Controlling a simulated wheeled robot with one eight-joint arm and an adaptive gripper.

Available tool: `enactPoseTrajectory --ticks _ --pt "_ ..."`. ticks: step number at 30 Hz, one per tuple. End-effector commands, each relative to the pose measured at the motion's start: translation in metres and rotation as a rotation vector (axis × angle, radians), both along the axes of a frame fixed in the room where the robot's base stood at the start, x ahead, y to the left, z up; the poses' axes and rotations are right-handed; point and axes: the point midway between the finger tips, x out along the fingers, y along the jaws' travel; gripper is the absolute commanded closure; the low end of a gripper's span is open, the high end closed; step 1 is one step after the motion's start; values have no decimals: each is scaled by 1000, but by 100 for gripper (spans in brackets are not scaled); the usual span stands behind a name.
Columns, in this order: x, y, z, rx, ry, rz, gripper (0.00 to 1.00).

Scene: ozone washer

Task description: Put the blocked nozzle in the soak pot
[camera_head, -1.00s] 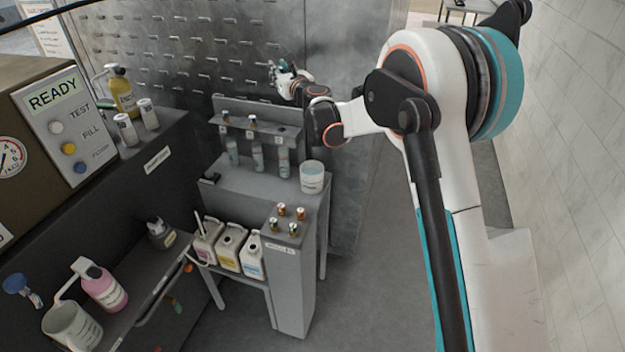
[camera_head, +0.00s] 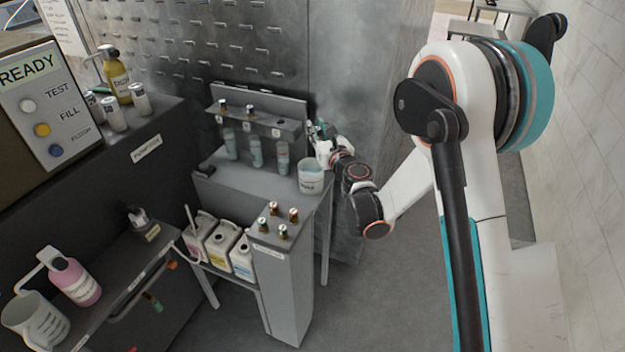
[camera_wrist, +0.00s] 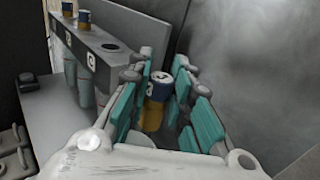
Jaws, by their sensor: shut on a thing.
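My gripper (camera_wrist: 155,90) is shut on a small nozzle (camera_wrist: 158,92) with a silver top, a blue band and a gold lower part, seen between the teal finger pads. In the head view my gripper (camera_head: 320,135) is just above and behind the soak pot (camera_head: 311,180), a white pot with dark lettering at the right end of the grey bench. The held nozzle cannot be made out there. I cannot tell whether it is over the pot's opening. The pot is not clear in the wrist view.
A numbered rack (camera_head: 255,123) behind the pot holds two nozzles; its slot 3 (camera_wrist: 110,47) is empty. Clear cylinders (camera_head: 256,153) hang below it. A pedestal with several small nozzles (camera_head: 283,232) stands in front. A metal wall is close behind; floor to the right is free.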

Motion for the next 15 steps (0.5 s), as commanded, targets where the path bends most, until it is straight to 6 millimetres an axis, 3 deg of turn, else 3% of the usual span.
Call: enactPoseTrajectory --ticks 9,15 --pt "0 0 -38 0 0 0 100" --pt "0 0 -49 0 0 0 100"
